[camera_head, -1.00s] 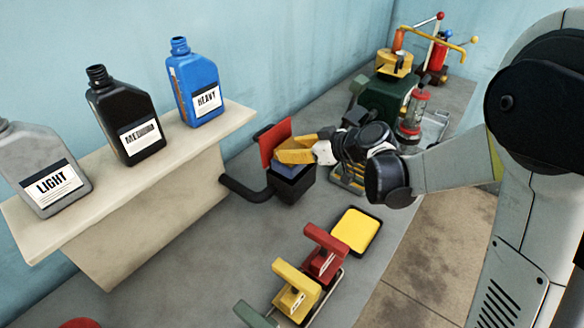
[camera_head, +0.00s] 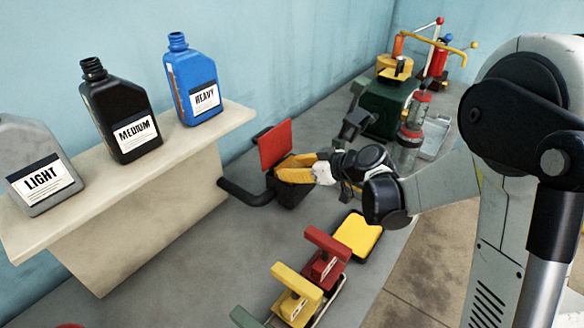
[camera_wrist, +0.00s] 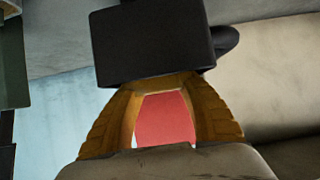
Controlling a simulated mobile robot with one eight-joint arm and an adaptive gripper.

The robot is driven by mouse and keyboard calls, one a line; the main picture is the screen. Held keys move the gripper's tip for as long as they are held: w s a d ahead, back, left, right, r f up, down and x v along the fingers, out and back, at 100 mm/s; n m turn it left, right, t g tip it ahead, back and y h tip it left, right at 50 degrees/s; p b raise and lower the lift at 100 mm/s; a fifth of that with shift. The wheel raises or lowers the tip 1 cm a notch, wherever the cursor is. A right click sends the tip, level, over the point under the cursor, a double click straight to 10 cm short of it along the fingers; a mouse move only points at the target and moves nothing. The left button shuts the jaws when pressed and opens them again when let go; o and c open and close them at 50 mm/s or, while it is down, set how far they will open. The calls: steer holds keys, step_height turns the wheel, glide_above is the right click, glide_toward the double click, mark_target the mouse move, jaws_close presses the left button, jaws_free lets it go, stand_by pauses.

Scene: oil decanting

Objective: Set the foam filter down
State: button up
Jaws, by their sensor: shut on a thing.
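My gripper (camera_head: 288,174) has yellow-orange fingers, shut, at the mouth of a black box (camera_head: 290,196) with a raised red lid (camera_head: 274,144). The foam filter is hidden now, apparently under and between the fingertips. In the wrist view the fingers (camera_wrist: 165,82) converge behind the black box wall (camera_wrist: 152,42), and the red lid (camera_wrist: 165,120) shows in the gap between them. I cannot tell whether the filter touches the box floor.
A black pipe (camera_head: 246,193) leaves the box on the left. A yellow pad (camera_head: 358,232) in a black tray lies to the right. Red (camera_head: 324,262) and yellow (camera_head: 296,296) levers stand in front. Bottles stand on a ledge (camera_head: 180,146) at left.

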steer(key=o, duration=1.2)
steer(key=shift+r+p, duration=0.3)
steer(key=shift+p, duration=0.05)
steer(key=p+v, duration=0.4)
steer(key=v, duration=0.8)
steer(key=s+d+r+m+h, duration=0.1)
steer(key=s+d+m+h, duration=0.2)
steer(key=s, duration=0.4)
steer(key=s+d+r+m+h, duration=0.2)
steer(key=s+d+m+h, duration=0.1)
steer(key=s, duration=0.3)
steer(key=s+d+r+m+h, duration=0.2)
steer(key=s+d+m+h, duration=0.1)
steer(key=s, duration=0.4)
steer(key=shift+s+d+m+h, duration=0.35)
steer(key=shift+d+m, duration=0.15)
steer(key=shift+m, duration=0.2)
